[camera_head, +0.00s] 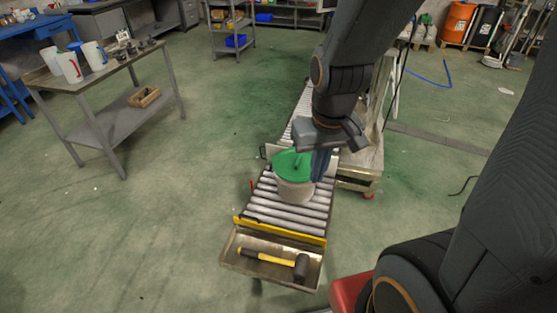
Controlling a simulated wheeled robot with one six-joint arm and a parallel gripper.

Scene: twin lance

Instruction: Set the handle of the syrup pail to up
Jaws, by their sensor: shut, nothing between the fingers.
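The syrup pail (294,189) is a whitish bucket with a green lid (290,165). It stands upright on the roller conveyor (266,197). My gripper (319,178) points down at the pail's right side, in front of part of its rim. I cannot tell whether it touches the pail. Its fingers are shut and hold nothing. The pail's handle is too small or hidden to make out, so its position cannot be told.
A tray (231,255) with a yellow-and-black mallet (280,260) sits at the conveyor's near end, behind a yellow bar (281,231). A cart (361,178) stands close on the right. A table (103,84) with white jugs is at upper left. The floor left of the conveyor is clear.

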